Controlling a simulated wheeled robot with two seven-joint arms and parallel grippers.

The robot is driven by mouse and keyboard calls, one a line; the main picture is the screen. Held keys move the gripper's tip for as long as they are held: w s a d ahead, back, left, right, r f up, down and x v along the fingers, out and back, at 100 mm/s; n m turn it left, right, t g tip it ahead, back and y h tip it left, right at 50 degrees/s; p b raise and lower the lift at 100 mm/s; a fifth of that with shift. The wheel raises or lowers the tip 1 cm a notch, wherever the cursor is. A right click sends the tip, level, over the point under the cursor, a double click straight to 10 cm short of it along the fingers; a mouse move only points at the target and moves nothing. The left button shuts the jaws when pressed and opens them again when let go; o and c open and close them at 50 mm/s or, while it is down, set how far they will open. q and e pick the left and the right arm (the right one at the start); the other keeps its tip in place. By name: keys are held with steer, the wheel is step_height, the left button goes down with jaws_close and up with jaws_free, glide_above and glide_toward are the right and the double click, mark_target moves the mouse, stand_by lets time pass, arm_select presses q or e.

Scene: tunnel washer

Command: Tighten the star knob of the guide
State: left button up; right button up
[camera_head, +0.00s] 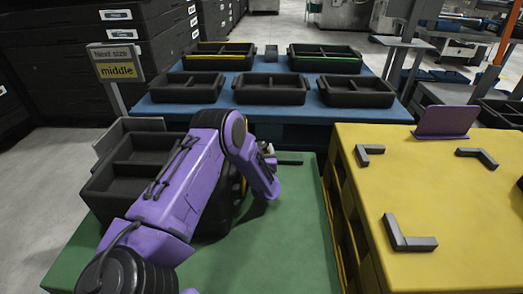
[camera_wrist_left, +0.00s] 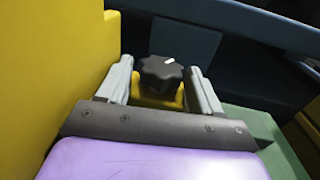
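My left gripper (camera_wrist_left: 160,66) is open, with one grey finger on each side of the knob and a narrow gap at each side. In the head view my left gripper (camera_head: 267,150) is low over the green table (camera_head: 275,245), partly hidden behind my purple arm. The knob and most of the guide are hidden there. My right gripper is not in view.
A yellow wall (camera_wrist_left: 55,60) stands close on the left in the wrist view. Black trays (camera_head: 120,180) stand left of my arm. A blue table (camera_head: 240,106) with several black bins is behind. A yellow table (camera_head: 450,230) with grey corner brackets is at right.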

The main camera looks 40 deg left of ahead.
arm_select(q)
steer(key=p+v, duration=0.1)
steer(key=v, duration=0.9)
steer(key=shift+s+d+p, duration=0.2)
steer(key=shift+d+p, duration=0.05)
steer(key=shift+p, duration=0.15)
